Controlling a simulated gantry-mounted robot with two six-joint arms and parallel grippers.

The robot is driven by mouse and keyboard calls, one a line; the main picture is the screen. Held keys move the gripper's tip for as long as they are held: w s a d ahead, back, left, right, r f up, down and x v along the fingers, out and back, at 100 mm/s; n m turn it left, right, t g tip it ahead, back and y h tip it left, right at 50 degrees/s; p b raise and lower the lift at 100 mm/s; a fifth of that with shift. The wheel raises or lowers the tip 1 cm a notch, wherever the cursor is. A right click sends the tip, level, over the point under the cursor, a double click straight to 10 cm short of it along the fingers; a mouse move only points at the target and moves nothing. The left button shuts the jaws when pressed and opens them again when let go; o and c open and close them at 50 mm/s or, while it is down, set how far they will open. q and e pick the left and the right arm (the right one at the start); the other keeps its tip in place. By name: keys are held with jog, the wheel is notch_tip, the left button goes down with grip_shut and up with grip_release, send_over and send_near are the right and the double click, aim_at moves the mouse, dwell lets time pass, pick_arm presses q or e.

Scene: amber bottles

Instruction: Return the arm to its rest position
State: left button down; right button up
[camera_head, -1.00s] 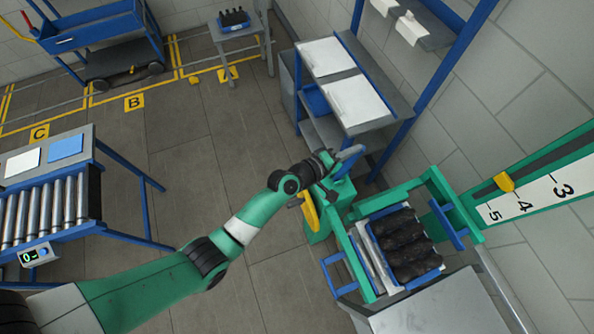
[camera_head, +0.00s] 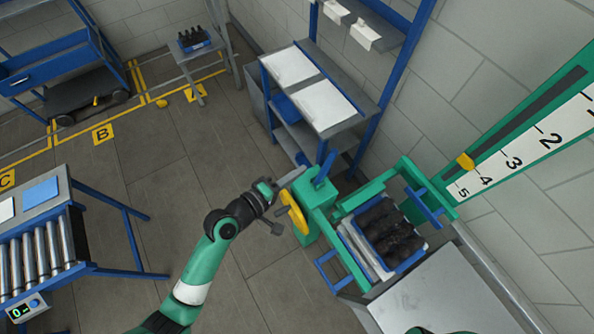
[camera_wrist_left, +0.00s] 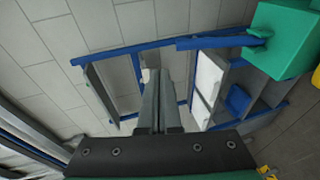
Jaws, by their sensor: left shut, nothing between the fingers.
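My left arm (camera_head: 205,265) is green with dark joints and reaches up from the bottom of the head view. My left gripper (camera_head: 290,177) is at its end, over the floor just left of a green machine post (camera_head: 314,208) with a yellow handwheel (camera_head: 294,212) and a blue lever (camera_head: 324,169). In the wrist view my left gripper (camera_wrist_left: 158,82) shows its two grey fingers together, with nothing between them. The post's green top also shows at the upper right there. My right gripper is not in view.
A blue crate of dark bottles (camera_head: 388,237) sits in the green frame at the right. A blue shelf unit (camera_head: 317,100) stands behind the post. A roller conveyor (camera_head: 38,250) is at the left. Open floor (camera_head: 160,185) lies between the conveyor and the post.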

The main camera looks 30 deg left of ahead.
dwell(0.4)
pick_arm(q)
jog(key=w+d+r+m+t+h, duration=0.1)
jog(key=w+r+m+t, duration=0.2)
jog(key=r, duration=1.3)
jog(key=w+d+r+m+t+h, duration=0.2)
jog(key=w+r+m+t, duration=0.1)
jog(key=r, duration=1.3)
jog(key=s+a+r+m+t+y, duration=0.2)
jog(key=s+r, duration=0.5)
jog(key=r, duration=0.5)
jog(key=s+a+r+m+t+y, duration=0.3)
jog(key=s+r+m, duration=0.3)
jog(key=r, duration=0.5)
jog(key=shift+s+r+m+t, duration=0.4)
jog(key=shift+t, duration=0.5)
